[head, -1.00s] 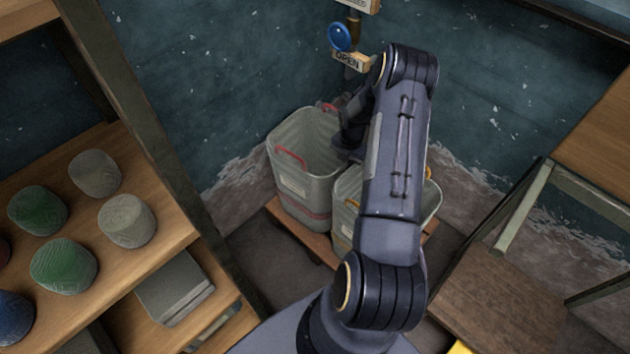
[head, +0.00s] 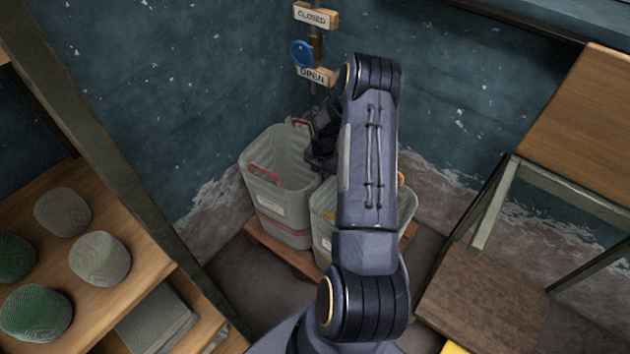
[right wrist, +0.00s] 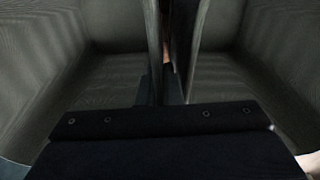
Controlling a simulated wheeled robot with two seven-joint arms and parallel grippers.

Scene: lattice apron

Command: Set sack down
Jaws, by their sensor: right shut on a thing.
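My right gripper (head: 318,152) is at the back of two grey bins, near the inner edge of the left bin; my forearm hides part of it. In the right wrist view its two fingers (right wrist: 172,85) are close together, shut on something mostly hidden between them. I take this to be the sack, but its outline cannot be made out. Dark grey, finely lined surfaces fill that view on both sides; I cannot tell whether they are sack or bin. The left bin (head: 285,205) has red handles; the right bin (head: 322,240) has yellow ones. My left gripper is out of view.
The bins stand on a low wooden platform (head: 270,250) in a corner. A shelf (head: 130,262) with several grey and green rounded things stands at left. A wooden table (head: 585,130) is at right. A blue knob (head: 302,53) hangs between CLOSED and OPEN signs on the back wall.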

